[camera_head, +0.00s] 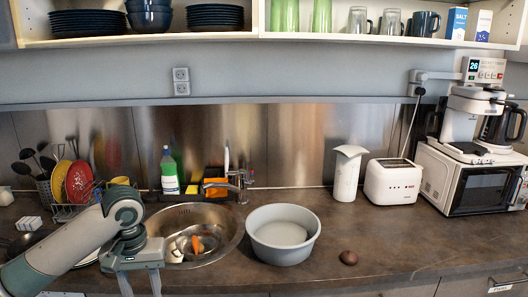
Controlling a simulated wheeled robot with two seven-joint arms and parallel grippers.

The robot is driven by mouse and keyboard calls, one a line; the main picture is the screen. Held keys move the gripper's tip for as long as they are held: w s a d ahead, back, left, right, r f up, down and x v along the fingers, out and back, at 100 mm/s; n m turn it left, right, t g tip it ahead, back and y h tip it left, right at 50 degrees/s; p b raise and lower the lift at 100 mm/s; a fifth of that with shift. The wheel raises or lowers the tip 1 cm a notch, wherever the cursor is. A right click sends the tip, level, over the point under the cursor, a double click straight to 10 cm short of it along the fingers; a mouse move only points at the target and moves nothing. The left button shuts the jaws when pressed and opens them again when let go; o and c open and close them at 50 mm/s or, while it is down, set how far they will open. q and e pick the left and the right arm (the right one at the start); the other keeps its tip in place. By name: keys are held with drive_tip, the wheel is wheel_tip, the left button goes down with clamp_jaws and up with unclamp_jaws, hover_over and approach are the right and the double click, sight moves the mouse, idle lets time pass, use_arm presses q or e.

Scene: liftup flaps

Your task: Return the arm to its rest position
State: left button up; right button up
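My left arm (75,240) reaches in from the lower left corner, bent at a teal-capped joint. My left gripper (139,286) points down in front of the sink, near the counter's front edge. Its two fingers are apart, with nothing visible between them; the fingertips are close to the bottom of the picture. My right arm and gripper are not in view.
The sink (232,232) is just right of the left gripper, with a grey bowl (257,248) beside it. A dish rack (68,212) stands behind my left arm. The open shelf (340,39) hangs above.

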use_arm(q)
drive_tip(key=w+d+f+t+h, duration=0.1)
drive_tip(key=w+d+f, duration=0.15)
drive_tip(key=f, duration=0.55)
drive_tip(key=w+d+f+h, duration=0.1)
drive_tip(key=w+f, duration=0.2)
drive_tip(key=f, duration=0.4)
drive_tip(key=w+d+f+t+h, duration=0.1)
drive_tip(key=w+d+f, duration=0.15)
drive_tip(key=f, duration=0.55)
drive_tip(key=s+a+f+t, duration=0.1)
drive_tip(key=s+a+f, duration=0.15)
drive_tip(key=f, duration=0.85)
drive_tip(key=s+a+f+t, duration=0.1)
drive_tip(key=s+f, duration=0.3)
drive_tip(key=f, duration=0.7)
drive_tip(key=s+a+f+m+y, duration=0.1)
drive_tip(key=s+f+m+y, duration=0.1)
drive_tip(key=s+f, duration=1.85)
drive_tip(key=s+d+f+m, duration=0.1)
drive_tip(key=s+f, duration=0.1)
drive_tip(key=s, duration=1.1)
drive_tip(key=s+d+f+m+g, duration=0.1)
drive_tip(key=s+f, duration=0.2)
drive_tip(key=s, duration=1)
drive_tip(key=shift+s+d+f+m, duration=0.2)
drive_tip(key=shift+d+m, duration=0.1)
drive_tip(key=shift+m, duration=0.1)
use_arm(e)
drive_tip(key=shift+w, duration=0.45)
